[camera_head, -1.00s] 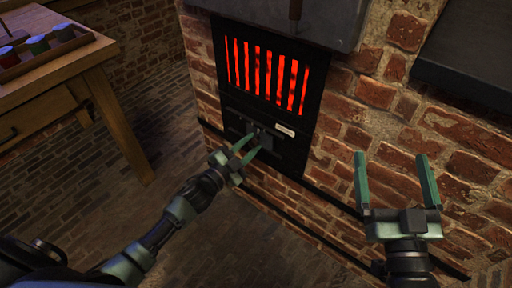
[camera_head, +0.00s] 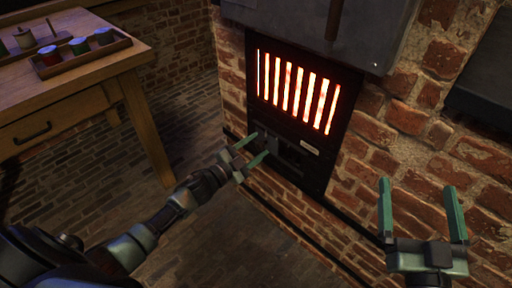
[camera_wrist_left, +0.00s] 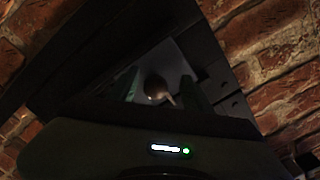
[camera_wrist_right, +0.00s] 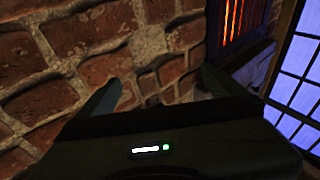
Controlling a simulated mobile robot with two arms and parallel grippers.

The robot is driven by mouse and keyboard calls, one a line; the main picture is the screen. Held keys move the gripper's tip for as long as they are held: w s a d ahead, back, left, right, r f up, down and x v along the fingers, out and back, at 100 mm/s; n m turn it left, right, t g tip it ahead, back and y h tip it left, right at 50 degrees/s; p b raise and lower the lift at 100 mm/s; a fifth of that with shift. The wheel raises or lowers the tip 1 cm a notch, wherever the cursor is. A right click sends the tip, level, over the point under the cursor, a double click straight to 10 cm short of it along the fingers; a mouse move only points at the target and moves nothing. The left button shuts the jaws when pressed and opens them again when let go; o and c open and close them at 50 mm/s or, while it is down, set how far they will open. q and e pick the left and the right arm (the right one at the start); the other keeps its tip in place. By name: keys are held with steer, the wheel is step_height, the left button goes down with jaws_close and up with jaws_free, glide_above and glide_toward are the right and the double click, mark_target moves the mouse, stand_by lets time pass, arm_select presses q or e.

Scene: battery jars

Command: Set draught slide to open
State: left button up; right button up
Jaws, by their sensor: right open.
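The draught slide (camera_head: 272,146) is a dark plate low on the black stove front, below the barred grate. A dark gap (camera_head: 292,157) shows to its right, below a small pale label (camera_head: 310,148). My left gripper (camera_head: 259,146) is at the slide, its green fingers apart. In the left wrist view, a rounded knob (camera_wrist_left: 157,90) shows between the fingers; whether they touch it is unclear. The grate (camera_head: 296,92) glows bright orange-white. My right gripper (camera_head: 424,212) is open and empty in front of the brick wall.
A wooden table (camera_head: 85,88) at the left holds a tray (camera_head: 88,62) of coloured jars. A grey metal hood (camera_head: 375,30) overhangs the grate. Brick wall (camera_head: 405,120) stands on the right. The floor (camera_head: 190,125) between table and stove is clear.

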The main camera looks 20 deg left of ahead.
arm_select(q)
steer(key=shift+s, duration=0.1)
steer(key=shift+s, duration=0.25)
steer(key=p+v, duration=0.2)
steer(key=v, duration=0.5)
steer(key=shift+a, duration=0.15)
arm_select(e)
step_height(320, 180, down, 9)
steer(key=d+g+h, duration=0.1)
steer(key=g, duration=0.4)
steer(key=shift+s+d+h, duration=0.2)
steer(key=shift+s+h, duration=0.15)
steer(key=shift+h, duration=0.05)
steer(key=shift+r, duration=0.1)
